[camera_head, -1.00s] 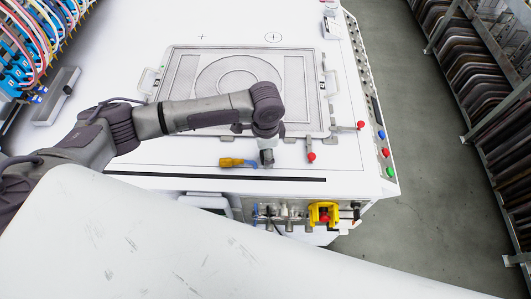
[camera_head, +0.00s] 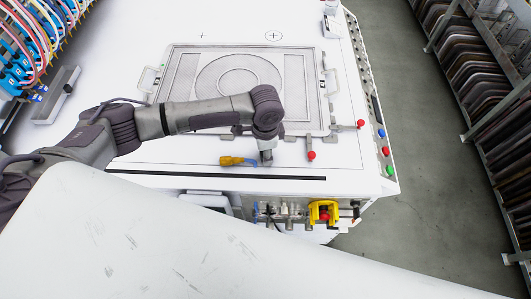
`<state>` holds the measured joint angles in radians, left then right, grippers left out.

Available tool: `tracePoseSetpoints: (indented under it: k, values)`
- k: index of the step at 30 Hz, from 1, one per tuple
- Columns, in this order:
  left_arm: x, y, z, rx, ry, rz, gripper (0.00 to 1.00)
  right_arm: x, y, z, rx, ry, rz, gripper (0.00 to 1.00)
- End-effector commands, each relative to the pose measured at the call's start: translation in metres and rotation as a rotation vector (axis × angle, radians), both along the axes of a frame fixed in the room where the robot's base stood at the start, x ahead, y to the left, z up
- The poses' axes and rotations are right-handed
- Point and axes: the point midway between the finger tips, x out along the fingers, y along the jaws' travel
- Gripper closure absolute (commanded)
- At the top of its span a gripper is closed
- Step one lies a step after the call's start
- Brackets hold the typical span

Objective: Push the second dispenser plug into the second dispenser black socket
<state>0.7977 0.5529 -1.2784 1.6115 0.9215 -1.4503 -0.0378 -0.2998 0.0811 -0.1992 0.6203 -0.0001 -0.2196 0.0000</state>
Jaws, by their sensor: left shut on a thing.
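My left arm reaches in from the left over the white machine top (camera_head: 180,155). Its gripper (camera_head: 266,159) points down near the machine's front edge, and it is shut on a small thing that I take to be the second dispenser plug. The plug itself is hidden by the gripper and too small to make out. I cannot pick out the black socket. Several metal fittings (camera_head: 286,210) stand in a row on the front panel, below the gripper in the picture. My right gripper is not in view.
A yellow-and-blue object (camera_head: 231,161) lies just left of the gripper. A framed plate (camera_head: 183,72) with red-knobbed clamps (camera_head: 311,155) sits behind it. A yellow-framed red button (camera_head: 324,213) is on the front panel. Coloured hoses (camera_head: 38,35) fill the far left; a rack (camera_head: 480,85) stands right.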

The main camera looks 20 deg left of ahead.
Motion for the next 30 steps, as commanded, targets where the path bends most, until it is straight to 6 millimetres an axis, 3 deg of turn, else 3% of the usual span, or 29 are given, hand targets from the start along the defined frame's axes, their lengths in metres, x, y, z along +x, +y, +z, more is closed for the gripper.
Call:
tracePoseSetpoints:
  k: [8,14,24,30]
  values:
    - [0.001,0.000,0.010,-0.002,-0.001,0.001,0.94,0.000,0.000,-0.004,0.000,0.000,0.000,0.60]
    - [0.001,-0.001,0.042,-0.003,-0.005,-0.001,0.94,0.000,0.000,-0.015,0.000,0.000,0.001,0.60]
    - [0.021,-0.077,0.085,-0.005,-0.004,-0.002,0.94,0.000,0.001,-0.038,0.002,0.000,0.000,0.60]
    - [0.029,-0.103,0.103,-0.003,-0.001,0.001,0.94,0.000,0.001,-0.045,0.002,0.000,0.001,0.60]
